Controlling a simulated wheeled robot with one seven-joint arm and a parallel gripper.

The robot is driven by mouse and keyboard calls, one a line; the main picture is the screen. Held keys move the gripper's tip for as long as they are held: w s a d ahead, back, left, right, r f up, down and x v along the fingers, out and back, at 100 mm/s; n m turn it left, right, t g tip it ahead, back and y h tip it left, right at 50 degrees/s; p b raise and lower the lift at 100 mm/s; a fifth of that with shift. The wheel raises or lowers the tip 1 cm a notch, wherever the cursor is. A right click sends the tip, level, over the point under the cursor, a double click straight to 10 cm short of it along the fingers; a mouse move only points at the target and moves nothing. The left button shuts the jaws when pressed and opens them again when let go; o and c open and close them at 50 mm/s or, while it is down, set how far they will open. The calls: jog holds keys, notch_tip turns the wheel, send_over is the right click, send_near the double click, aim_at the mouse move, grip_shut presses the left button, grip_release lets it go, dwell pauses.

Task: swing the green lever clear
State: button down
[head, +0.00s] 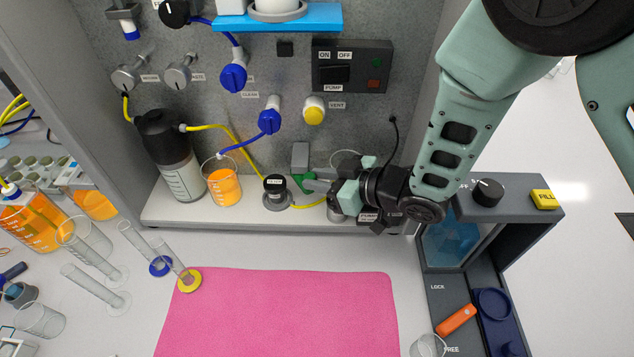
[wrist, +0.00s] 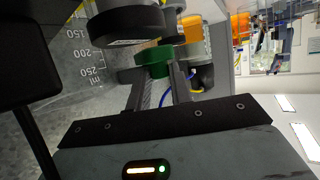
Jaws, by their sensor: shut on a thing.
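The green lever (head: 304,182) is a small green part low on the rig's panel, beside the black-capped filter fitting (head: 275,186). My gripper (head: 314,187) reaches in from the right, its fingers at the lever. In the wrist view the green lever (wrist: 153,58) sits between the two grey fingertips of my gripper (wrist: 156,78), which is shut on it. The fingers and the gripper body hide part of the lever in the head view, and its pivot cannot be made out.
A beaker of orange liquid (head: 224,186) and a dark-capped bottle (head: 174,158) stand left of the filter. A yellow tube (head: 240,150) runs down close to the lever. A grey block (head: 300,156) is just behind it. The pink mat (head: 280,310) in front is clear.

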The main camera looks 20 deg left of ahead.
jog(key=shift+w, duration=0.1)
jog(key=c, duration=1.3)
grip_release()
jog(key=shift+o, duration=0.2)
jog(key=shift+r, duration=0.1)
notch_tip(320, 180, up, 10)
jog(key=b, duration=0.2)
